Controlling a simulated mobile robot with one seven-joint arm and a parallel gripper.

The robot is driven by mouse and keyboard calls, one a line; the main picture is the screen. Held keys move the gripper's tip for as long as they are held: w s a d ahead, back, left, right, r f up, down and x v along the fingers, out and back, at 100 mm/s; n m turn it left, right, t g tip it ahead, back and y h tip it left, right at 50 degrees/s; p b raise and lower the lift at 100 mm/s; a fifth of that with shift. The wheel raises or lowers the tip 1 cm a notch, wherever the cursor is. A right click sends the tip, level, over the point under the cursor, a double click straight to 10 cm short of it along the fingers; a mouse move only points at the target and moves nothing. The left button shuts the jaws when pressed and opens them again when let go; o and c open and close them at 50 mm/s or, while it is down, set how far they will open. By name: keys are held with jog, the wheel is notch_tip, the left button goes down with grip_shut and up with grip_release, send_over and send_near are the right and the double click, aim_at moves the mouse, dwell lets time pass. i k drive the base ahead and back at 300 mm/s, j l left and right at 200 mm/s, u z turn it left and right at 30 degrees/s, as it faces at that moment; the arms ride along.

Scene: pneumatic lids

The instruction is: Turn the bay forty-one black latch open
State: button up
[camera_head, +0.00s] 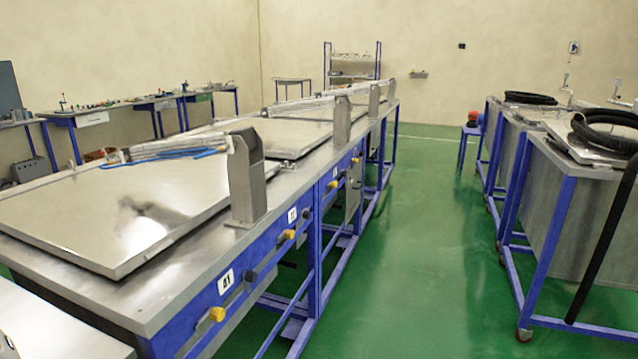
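The bay forty-one label (225,281), a white plate reading 41, is on the blue front rail of the near metal bench. A black latch knob (250,276) sits just right of the label. A yellow knob (217,314) sits below and left of it. I cannot tell from this view whether the black latch is turned open or shut. The large flat metal lid (130,205) above lies down on the bench top. My gripper is not in view.
More labelled bays, with a yellow knob (289,235) and other knobs, continue along the bench. A metal post (246,180) stands on the bench edge. Blue-framed carts (560,230) with black hoses stand right. The green floor (415,260) between is clear.

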aim_at(249, 277)
jog(key=i+l, duration=0.2)
jog(key=l, duration=0.15)
jog(key=i+l, duration=0.2)
jog(key=l, duration=0.2)
jog(key=i+l, duration=0.2)
jog(key=l, duration=0.15)
jog(key=i+l+u, duration=0.1)
jog(key=i+l, duration=0.15)
jog(key=l, duration=0.1)
